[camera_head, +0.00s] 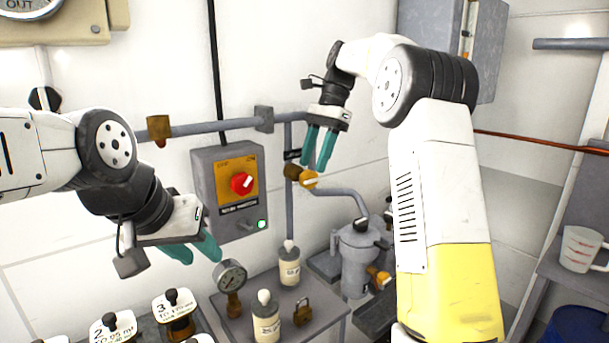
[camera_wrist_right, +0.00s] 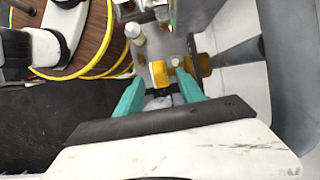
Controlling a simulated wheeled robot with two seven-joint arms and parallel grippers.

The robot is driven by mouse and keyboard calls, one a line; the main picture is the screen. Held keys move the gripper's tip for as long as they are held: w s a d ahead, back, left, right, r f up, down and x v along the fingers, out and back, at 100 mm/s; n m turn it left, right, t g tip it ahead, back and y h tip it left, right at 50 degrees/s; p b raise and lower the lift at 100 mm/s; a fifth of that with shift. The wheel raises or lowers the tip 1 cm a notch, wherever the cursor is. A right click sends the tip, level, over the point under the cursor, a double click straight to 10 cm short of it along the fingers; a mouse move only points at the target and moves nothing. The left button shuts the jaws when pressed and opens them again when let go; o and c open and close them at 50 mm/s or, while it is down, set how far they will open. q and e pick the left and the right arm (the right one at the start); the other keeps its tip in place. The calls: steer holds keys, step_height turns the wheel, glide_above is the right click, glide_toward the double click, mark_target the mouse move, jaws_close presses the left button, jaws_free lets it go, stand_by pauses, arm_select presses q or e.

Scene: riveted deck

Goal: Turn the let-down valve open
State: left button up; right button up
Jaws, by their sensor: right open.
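A brass valve (camera_head: 292,172) with an orange knob (camera_head: 309,179) sits on the grey pipe on the back wall; a small dark label above it is too small to read. I take it as the let-down valve. My right gripper (camera_head: 314,167) is open, pointing down, with its teal fingertips just above the knob. In the right wrist view, the orange knob (camera_wrist_right: 159,73) appears between the fingertips of my right gripper (camera_wrist_right: 161,84), with gaps on both sides; contact cannot be confirmed. My left gripper (camera_head: 196,256) appears open and empty, in front of the lower left wall.
A grey switch box (camera_head: 211,177) with a red knob and lit green lamp hangs left of the valve.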

mark_target(309, 175)
steer(key=shift+x, duration=2.2)
steer(key=shift+c, duration=0.4)
jaws_close()
